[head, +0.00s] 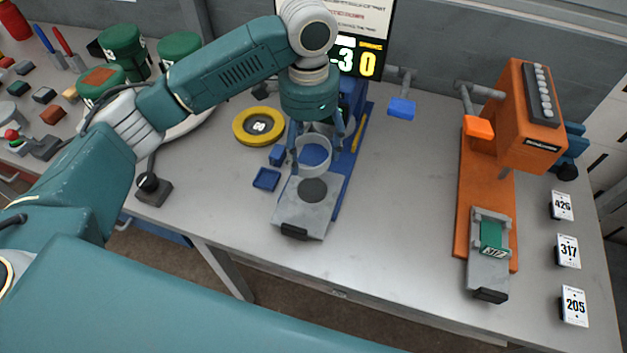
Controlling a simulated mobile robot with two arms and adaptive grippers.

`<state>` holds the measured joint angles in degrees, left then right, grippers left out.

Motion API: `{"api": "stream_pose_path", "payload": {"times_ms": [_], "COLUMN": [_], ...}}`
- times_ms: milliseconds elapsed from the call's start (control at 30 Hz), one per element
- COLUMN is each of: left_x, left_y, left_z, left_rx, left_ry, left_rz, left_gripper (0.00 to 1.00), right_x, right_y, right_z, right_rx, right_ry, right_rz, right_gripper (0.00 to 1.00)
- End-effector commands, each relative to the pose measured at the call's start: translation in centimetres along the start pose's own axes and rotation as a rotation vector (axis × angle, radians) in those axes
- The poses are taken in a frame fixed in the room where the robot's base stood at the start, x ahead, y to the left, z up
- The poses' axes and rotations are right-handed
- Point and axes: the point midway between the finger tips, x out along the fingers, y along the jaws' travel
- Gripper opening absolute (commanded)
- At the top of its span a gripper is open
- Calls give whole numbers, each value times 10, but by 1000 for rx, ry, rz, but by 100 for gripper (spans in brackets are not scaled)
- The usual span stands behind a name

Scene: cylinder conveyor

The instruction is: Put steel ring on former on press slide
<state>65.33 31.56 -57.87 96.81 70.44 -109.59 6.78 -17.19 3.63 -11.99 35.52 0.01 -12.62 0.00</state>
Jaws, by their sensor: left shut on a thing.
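My left gripper (318,143) comes down in front of the blue press (351,150) at the middle of the table. It is shut on the steel ring (312,173), a pale grey hoop with blue showing through its opening. The ring is just behind the former (313,190) in the picture, a dark grey round disc on the grey press slide (303,214). The slide sticks out at the front of the blue press. The ring appears above the slide's back end; its exact height is hard to tell. My right gripper is not in view.
A yellow round piece (258,127) and a small blue tray (267,179) lie left of the press. An orange press (520,130) with a green part (493,237) stands right. Number cards (568,251) line the right edge. The table between the presses is clear.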

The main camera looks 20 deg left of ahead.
Motion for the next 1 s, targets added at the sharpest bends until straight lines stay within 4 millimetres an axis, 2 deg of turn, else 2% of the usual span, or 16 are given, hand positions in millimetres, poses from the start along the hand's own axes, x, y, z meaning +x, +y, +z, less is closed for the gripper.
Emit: {"api": "stream_pose_path", "payload": {"times_ms": [100,300,467,700,1000], "left_x": [30,66,79,112,117], "left_y": [0,0,0,0,-1], "left_z": [2,1,1,0,0], "left_rx": [-2,-2,-3,-1,-1], "left_ry": [-4,0,-1,0,2], "left_rz": [2,0,0,0,-2], "left_gripper": [38,38,38,38,38], "right_x": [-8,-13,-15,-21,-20], "right_y": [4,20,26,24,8], "right_z": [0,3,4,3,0], "right_rx": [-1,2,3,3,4], "right_ry": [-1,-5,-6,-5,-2], "right_rz": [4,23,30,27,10], "right_gripper": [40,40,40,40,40]}}
